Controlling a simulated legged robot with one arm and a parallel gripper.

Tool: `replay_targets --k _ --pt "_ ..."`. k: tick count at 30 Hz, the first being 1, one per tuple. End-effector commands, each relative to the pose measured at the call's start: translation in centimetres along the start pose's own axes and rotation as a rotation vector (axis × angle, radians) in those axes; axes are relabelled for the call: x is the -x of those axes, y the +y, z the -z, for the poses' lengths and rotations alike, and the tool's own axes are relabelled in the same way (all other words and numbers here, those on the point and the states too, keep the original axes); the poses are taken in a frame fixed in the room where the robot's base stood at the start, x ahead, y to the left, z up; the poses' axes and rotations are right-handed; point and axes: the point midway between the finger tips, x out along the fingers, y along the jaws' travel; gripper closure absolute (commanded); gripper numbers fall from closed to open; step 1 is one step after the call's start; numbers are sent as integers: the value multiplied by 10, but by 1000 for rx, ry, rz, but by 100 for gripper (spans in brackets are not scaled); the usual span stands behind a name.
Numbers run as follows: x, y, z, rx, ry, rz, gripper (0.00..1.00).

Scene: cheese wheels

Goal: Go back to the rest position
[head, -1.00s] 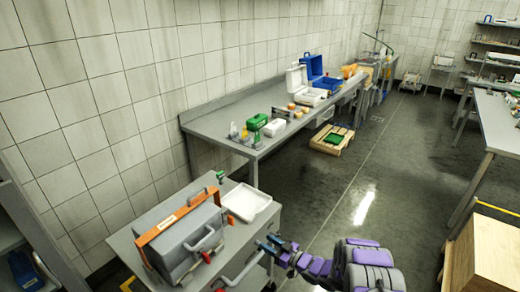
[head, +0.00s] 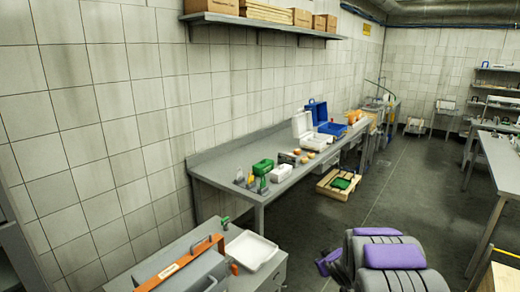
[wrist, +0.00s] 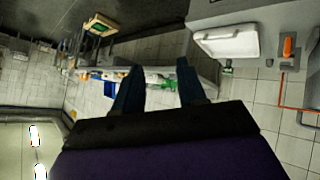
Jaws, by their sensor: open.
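My gripper (wrist: 160,78) shows in the wrist view with its two dark fingers spread apart and nothing between them. Beyond the fingers, the wrist view shows the tiled wall and the long bench, turned over.
A grey cart (head: 262,282) at the lower left bears a white tray (head: 251,252) and a grey case with an orange strip (head: 180,262). A long bench (head: 225,180) with several boxes runs along the wall. A pallet (head: 338,184) lies on the floor. A wooden box (head: 503,277) stands at the lower right.

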Motion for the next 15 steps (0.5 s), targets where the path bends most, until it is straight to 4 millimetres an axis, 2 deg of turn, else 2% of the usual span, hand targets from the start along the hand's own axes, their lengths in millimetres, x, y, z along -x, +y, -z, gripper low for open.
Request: replay_targets --k 1,8,11,15 --pt "19 6 3 -12 -33 -25 60" --pt "101 14 -17 -99 -230 -101 60" --pt "139 10 -28 -141 -312 -117 60" --pt "194 -6 -49 -203 -431 -119 60"
